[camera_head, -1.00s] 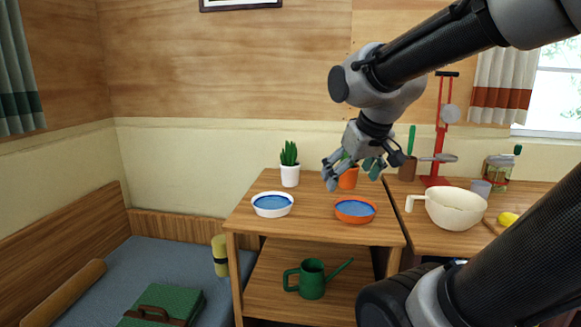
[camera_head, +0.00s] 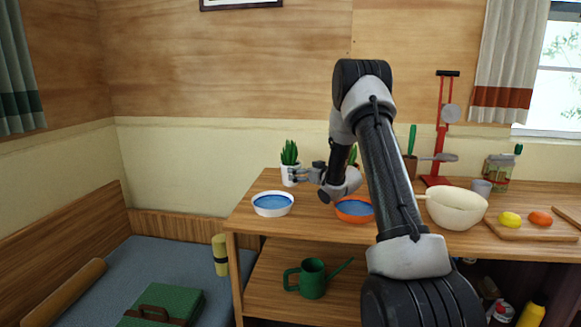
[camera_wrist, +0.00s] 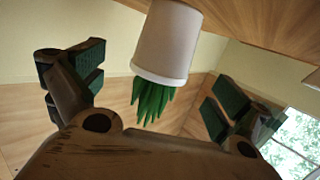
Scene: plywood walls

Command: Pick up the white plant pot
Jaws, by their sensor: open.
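The white plant pot (camera_head: 290,181) with a green spiky plant (camera_head: 289,152) stands upright on the wooden shelf table, behind the white dish. My gripper (camera_head: 303,174) is beside it on its right, with its fingers pointing left at the pot's height. In the wrist view the white pot (camera_wrist: 168,42) appears upside down between the open fingers (camera_wrist: 150,92), with its plant (camera_wrist: 153,101) hanging downward in the picture. The fingers stand apart on either side of the pot, and I see no contact. The head view does not show clearly how far the fingers reach around it.
A white dish (camera_head: 272,205) and an orange dish (camera_head: 354,212), both blue inside, stand near the front of the table top (camera_head: 313,231). An orange pot is mostly hidden behind my arm. A cream bowl (camera_head: 455,209) is to the right. A green watering can (camera_head: 312,279) is on the lower shelf.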

